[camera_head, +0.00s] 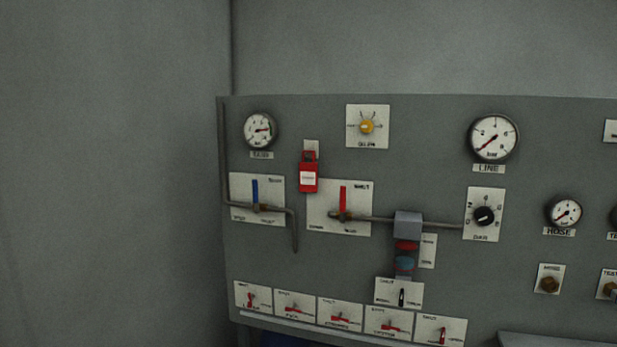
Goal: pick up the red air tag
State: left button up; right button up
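A red tag (308,172) with a white label on its front hangs on the upper left part of the grey control panel (420,125). It hangs below a small pale plate (311,146) and just above the plate with the red lever (343,200). The tag is upright and nothing covers it. Neither of my grippers shows in the head view.
A blue lever (255,191) and a pipe (380,217) stand out near the tag. A grey block (407,224) sits on the pipe. Gauges (494,137), knobs (484,216) and a bottom row of red switches (342,314) cover the panel. The left wall (110,170) is bare.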

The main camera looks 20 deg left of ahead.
aim_at(307, 171)
jog(key=i+l+u, duration=0.3)
jog(key=i, duration=0.15)
jog(key=i+l+u, duration=0.55)
jog(key=i+l, duration=0.15)
jog(key=l, duration=0.2)
jog(key=i+l+u, duration=0.25)
jog(key=l, duration=0.3)
